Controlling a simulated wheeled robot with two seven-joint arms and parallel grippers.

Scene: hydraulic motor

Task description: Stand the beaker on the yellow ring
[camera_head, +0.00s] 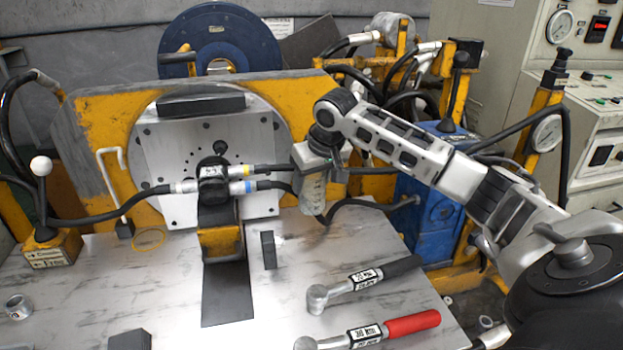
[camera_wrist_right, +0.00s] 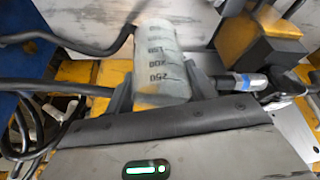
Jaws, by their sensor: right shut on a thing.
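The beaker (camera_wrist_right: 160,62) is a clear, whitish cylinder with printed graduations, such as 200 and 250. My right gripper (camera_wrist_right: 163,92) is shut on it, one dark finger on each side. In the head view the beaker (camera_head: 312,192) hangs below the gripper, above the back right part of the metal table and right of the hose fittings. The yellow ring (camera_head: 149,240) lies flat on the table at the left, beside the lever box, with nothing standing on it. My left gripper is out of view.
Between beaker and ring stand the motor (camera_head: 212,185), its hoses (camera_head: 262,177) and a yellow bracket (camera_head: 222,241). Two torque wrenches, black-handled (camera_head: 365,281) and red-handled (camera_head: 368,332), lie in front.

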